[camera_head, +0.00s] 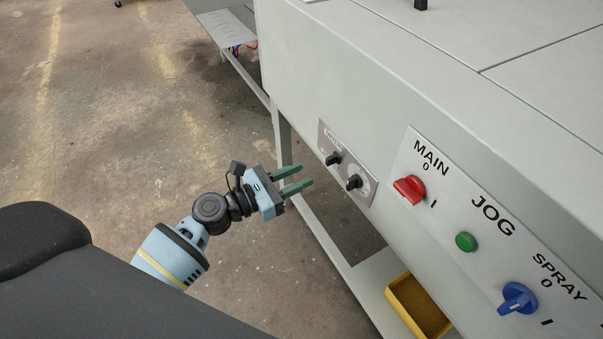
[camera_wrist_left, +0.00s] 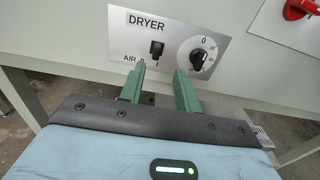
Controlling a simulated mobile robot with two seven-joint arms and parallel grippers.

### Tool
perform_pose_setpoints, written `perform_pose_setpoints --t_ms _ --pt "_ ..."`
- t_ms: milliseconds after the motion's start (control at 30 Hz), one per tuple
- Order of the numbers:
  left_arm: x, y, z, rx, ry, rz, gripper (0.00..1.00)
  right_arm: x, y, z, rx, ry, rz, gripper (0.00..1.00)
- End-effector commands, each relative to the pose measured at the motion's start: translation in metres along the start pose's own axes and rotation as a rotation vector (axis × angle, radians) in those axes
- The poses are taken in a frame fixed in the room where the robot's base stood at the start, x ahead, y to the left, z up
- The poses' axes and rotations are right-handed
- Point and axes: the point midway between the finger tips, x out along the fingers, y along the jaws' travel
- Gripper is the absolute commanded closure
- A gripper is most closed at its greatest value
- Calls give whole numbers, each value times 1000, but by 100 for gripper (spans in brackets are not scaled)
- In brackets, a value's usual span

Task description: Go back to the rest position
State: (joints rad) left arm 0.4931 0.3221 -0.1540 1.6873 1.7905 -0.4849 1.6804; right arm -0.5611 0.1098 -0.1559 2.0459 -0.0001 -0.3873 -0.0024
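My left gripper (camera_head: 301,178) has two green fingers and is open and empty. It is in front of the dryer panel (camera_head: 362,188), apart from it in the head view. The left wrist view shows the fingers (camera_wrist_left: 160,82) spread with a gap, and the panel (camera_wrist_left: 141,46) beyond them. The panel is labelled DRYER, with a black AIR switch (camera_wrist_left: 157,49) and a round black dial (camera_wrist_left: 199,59). My right gripper is in neither view.
The light grey machine (camera_head: 330,70) fills the right side. Its larger panel has a red MAIN knob (camera_head: 409,189), a green JOG button (camera_head: 466,242) and a blue SPRAY knob (camera_head: 517,298). A yellow bin (camera_head: 418,306) is below. Open concrete floor (camera_head: 110,120) lies left.

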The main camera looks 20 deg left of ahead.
Motion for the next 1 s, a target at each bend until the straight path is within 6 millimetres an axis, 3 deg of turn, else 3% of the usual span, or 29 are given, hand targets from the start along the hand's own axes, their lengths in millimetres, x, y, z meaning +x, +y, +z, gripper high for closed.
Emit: perform_pose_setpoints --t_ms 400,533,667,800,1000 --pt "0 -1 -1 5 3 0 67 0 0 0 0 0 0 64" --pt "-9 -12 -13 103 50 2 67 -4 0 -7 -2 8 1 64" --pt "-34 -38 -40 369 166 -9 67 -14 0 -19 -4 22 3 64" --pt "-74 -74 -71 756 321 -70 67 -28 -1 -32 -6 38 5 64" --pt "-138 -122 -96 1318 506 -247 67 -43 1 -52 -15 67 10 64"
